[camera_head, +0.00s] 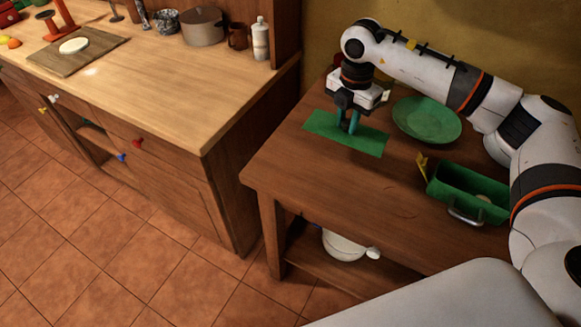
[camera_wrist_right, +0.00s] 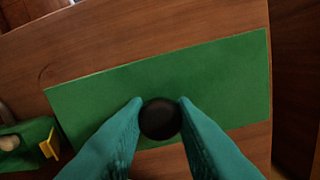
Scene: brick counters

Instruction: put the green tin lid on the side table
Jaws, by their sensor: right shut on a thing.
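The green tin lid (camera_head: 325,127) is a flat green rectangle over the side table (camera_head: 300,180), near its back left. It fills much of the right wrist view (camera_wrist_right: 90,95), with a dark round knob (camera_wrist_right: 160,119) on it. My right gripper (camera_head: 347,124) points down over the lid, its teal fingers shut on the knob from both sides. I cannot tell whether the lid rests on the wood or is just above it. The open green tin (camera_head: 465,188) stands to the right on the side table, something small and pale inside. My left gripper is not in view.
A green plate (camera_head: 427,119) lies behind the tin. A yellow piece (camera_head: 422,166) sticks up at the tin's left end. A white pot (camera_head: 343,246) is on the shelf below. The table's front left is clear. A counter (camera_head: 170,75) stands left, across a gap.

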